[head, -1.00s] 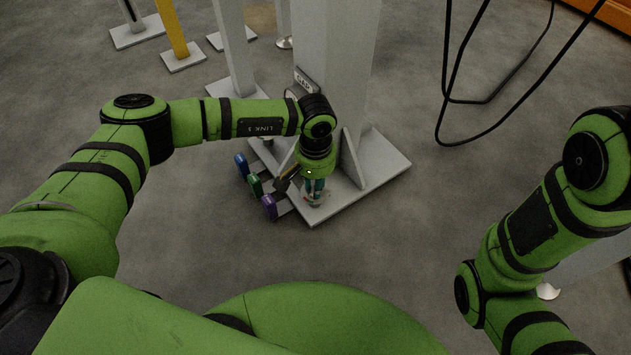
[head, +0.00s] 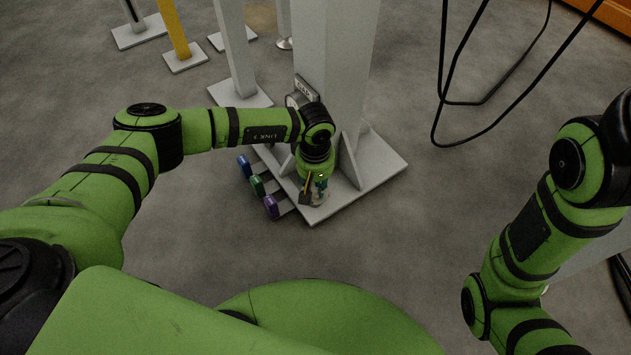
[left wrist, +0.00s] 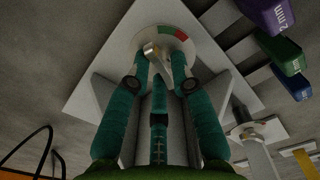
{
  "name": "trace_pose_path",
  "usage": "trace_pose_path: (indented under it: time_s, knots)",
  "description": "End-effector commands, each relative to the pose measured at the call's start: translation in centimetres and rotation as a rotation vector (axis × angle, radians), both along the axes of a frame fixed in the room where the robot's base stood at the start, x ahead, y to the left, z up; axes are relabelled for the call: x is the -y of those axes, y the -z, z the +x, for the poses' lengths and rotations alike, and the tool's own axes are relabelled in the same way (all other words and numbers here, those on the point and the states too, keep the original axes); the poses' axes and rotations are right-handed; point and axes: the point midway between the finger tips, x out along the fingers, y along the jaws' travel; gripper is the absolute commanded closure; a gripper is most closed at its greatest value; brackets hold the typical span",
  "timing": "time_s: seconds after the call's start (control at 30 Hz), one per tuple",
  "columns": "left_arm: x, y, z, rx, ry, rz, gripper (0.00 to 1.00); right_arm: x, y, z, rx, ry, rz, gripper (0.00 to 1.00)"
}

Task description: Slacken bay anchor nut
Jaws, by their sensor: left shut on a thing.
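My left gripper (head: 319,192) points down at the front corner of the grey base plate (head: 380,170). In the left wrist view its teal fingers (left wrist: 160,68) close on a small metal piece with a short pale bar, which I take for the anchor nut (left wrist: 153,50). The nut stands over a round pale disc (left wrist: 140,42) with a green and red sector on its rim. The fingertips hide part of the nut, and the arm hides most of it in the head view. My right gripper is out of view; only its arm shows at the right.
A tall grey column (head: 335,60) with gusset plates rises from the base plate. Blue (head: 244,166), green (head: 257,186) and purple (head: 271,206) tagged blocks on grey strips sit left of the gripper. Black cables (head: 441,90) hang at the right. Open floor lies in front.

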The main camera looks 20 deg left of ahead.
Motion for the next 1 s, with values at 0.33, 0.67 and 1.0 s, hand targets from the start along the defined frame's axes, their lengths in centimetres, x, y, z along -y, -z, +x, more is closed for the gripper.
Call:
trace_pose_path:
  time_s: [0.33,0.67,1.0]
  knots:
    - [-0.67,0.32,-0.32,-0.012,-0.027,0.016,1.0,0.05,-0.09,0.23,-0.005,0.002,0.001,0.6]
    - [-0.63,0.32,-0.33,-0.012,-0.025,0.015,0.57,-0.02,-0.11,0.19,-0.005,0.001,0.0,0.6]
    - [-0.39,-0.27,-0.17,-0.007,-0.022,0.009,0.57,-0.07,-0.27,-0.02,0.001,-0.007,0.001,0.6]
